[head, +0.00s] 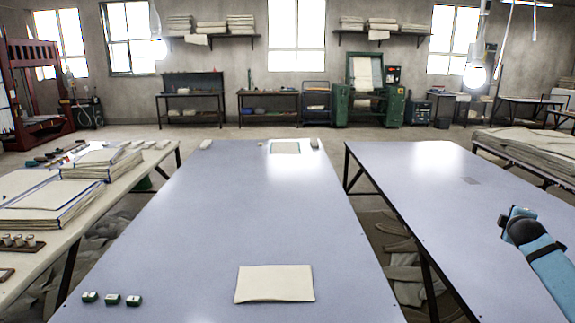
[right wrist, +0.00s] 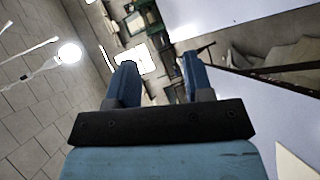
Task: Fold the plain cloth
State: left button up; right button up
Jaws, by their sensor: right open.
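A plain cream cloth (head: 275,284) lies as a neat, flat rectangle near the front of the middle table (head: 200,225). Its edges look straight, and I cannot tell how many layers it has. No gripper touches it. My right arm shows at the right edge of the head view, raised over the right-hand table and well away from the cloth. In the right wrist view my right gripper (right wrist: 158,68) has its two blue fingers apart with nothing between them. A pale corner at that view's lower right may be the cloth. My left gripper is not in view.
Several small green blocks (head: 112,299) sit at the middle table's front left. A pale framed panel (head: 285,147) lies at its far end. The left table (head: 90,228) holds stacked cloths (head: 50,203). The right table (head: 440,200) is mostly bare. The middle table's centre is clear.

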notch_tip(320, 180, up, 5)
jog(key=w+a+m+t+y, duration=0.2)
jog(key=m+t, duration=0.2)
jog(key=m, duration=0.2)
jog(key=s+a+f+g+y, duration=0.1)
jog(key=s+a+f+y, duration=0.1)
jog(key=s+a+f, duration=0.5)
jog(key=s+a+f+n+g+y, duration=0.1)
jog(key=s+a+f+y, duration=0.15)
jog(key=a+f, duration=0.85)
jog(key=s+a+f+y, duration=0.2)
jog(key=s+a+f, duration=0.4)
jog(key=f, duration=0.5)
jog(key=s+a+f+m+g+y, duration=0.15)
jog(key=s+a+f, duration=0.25)
jog(key=s+a, duration=0.85)
jog(key=s+a+f+m+g+y, duration=0.15)
jog(key=s+a+f, duration=0.25)
jog(key=s+a, duration=0.85)
jog(key=s+d+r+p, duration=0.1)
jog(key=s+r+p, duration=0.1)
jog(key=r+p, duration=0.3)
jog(key=s+d+r+n+p, duration=0.1)
jog(key=s+d+r+p, duration=0.1)
jog(key=r+p, duration=0.4)
jog(key=shift+d+r+p, duration=0.25)
jog(key=shift+d+p, duration=0.05)
jog(key=shift+p, duration=0.6)
